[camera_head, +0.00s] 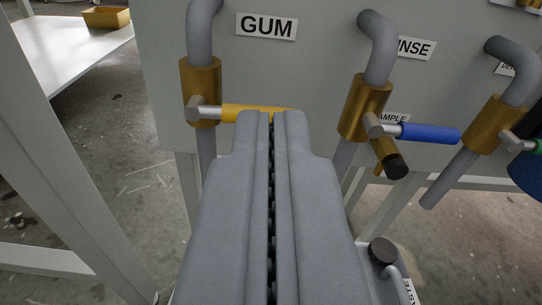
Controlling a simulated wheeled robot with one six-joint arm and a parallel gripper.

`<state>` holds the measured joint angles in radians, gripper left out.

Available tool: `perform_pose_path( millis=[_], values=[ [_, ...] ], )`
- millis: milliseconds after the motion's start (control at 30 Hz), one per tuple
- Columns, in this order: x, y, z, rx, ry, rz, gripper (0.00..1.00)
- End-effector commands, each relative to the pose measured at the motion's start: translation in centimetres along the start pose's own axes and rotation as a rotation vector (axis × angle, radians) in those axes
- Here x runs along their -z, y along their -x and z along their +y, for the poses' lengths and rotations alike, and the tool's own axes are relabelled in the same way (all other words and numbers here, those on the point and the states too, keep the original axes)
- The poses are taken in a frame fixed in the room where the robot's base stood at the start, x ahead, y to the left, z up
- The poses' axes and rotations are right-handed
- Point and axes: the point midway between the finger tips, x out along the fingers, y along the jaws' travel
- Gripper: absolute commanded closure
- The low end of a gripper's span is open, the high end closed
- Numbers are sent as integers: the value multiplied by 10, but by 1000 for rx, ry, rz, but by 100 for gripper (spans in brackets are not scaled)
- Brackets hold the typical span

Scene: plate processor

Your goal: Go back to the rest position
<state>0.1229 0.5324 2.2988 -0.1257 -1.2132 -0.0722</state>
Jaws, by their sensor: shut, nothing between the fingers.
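My gripper (271,118) reaches up from the bottom of the view with its two grey fingers together and nothing between them. Its tips overlap the yellow valve handle (240,113) below the GUM label (267,26). The handle's right part is hidden behind the fingertips. I cannot tell whether the fingers touch it. The handle points right from a brass valve (201,92) on a grey pipe.
A blue-handled valve (431,133) and a green-handled valve (529,145) stick out from the panel to the right. A sample tap (390,158) hangs below the blue one. A white table (70,45) with a yellow tray (106,17) stands at upper left. Frame legs stand below the panel.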

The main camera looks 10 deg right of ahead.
Motion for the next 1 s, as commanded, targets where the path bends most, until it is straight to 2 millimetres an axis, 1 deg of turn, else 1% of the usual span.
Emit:
perform_pose_path(
  millis=[100,233,367,467,600,667,800,867,1000],
  values=[
    [0,6,0,0,0,0,100],
    [3,7,0,0,0,1,100],
    [20,8,0,-1,1,5,100],
    [47,11,1,-3,3,7,100],
    [89,19,2,-7,3,6,100],
    [107,24,2,-9,3,6,100],
    [148,36,3,-12,2,6,100],
    [165,43,3,-13,1,5,100],
    [204,60,3,-16,-1,5,100]
  ],
)
